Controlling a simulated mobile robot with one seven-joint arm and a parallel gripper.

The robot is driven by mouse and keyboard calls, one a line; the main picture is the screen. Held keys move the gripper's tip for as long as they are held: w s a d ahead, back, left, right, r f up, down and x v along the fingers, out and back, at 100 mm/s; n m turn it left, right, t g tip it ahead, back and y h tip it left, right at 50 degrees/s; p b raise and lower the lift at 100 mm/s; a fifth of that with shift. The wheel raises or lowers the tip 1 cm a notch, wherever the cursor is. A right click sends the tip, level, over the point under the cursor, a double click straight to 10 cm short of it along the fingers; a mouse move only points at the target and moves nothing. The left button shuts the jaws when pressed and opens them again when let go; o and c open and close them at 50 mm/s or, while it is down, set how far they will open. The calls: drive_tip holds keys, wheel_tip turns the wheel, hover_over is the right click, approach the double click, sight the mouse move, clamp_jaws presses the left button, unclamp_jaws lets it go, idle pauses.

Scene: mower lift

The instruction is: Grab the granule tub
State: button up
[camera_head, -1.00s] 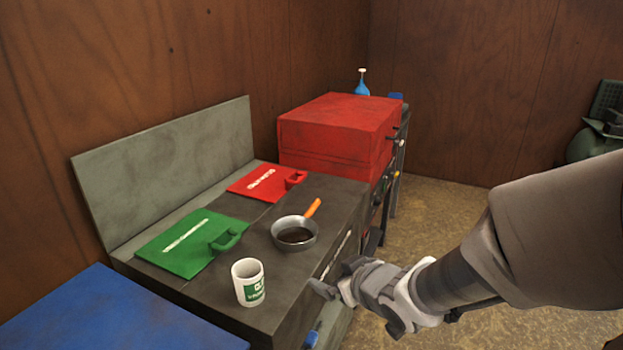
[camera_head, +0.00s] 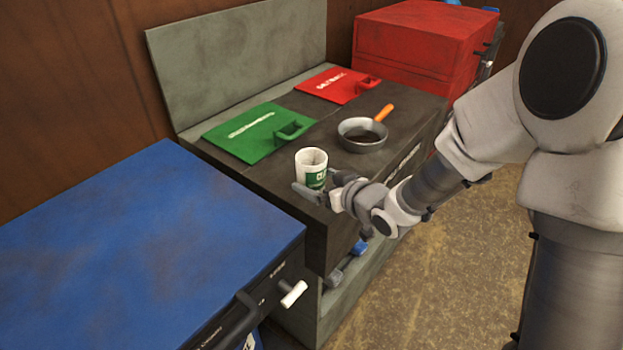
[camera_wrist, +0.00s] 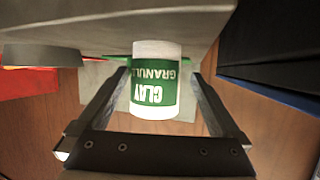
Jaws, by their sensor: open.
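The granule tub (camera_head: 311,167) is a white, open-topped cup with a green label, standing upright on the dark bench top near its front edge. In the wrist view the tub (camera_wrist: 155,80) appears upside down, with its label reading "CLAY GRANUL". My gripper (camera_head: 318,194) is open at the tub's near side, low by its base. In the wrist view the two fingers of my gripper (camera_wrist: 157,85) lie left and right of the tub, with gaps visible. Whether either finger touches it I cannot tell.
A grey pan (camera_head: 362,134) with an orange handle stands right of the tub. A green lid plate (camera_head: 245,136) and a red one (camera_head: 335,84) lie behind. A blue cabinet (camera_head: 130,250) is at left and a red box (camera_head: 425,40) at the back right.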

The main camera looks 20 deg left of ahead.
sight(311, 163)
drive_tip(key=shift+w+r+b+x, duration=0.15)
drive_tip(key=shift+b+x, duration=0.1)
drive_tip(key=shift+x, duration=0.85)
drive_tip(key=shift+w+r+b+x, duration=0.1)
drive_tip(key=shift+r+b+x, duration=0.1)
drive_tip(key=shift+x, duration=0.85)
drive_tip(key=shift+r+b+x, duration=0.1)
drive_tip(key=shift+b+x, duration=0.15)
drive_tip(key=shift+x, duration=0.85)
drive_tip(key=c, duration=1.2)
drive_tip(key=shift+r, duration=0.15)
drive_tip(key=shift+c, duration=0.2)
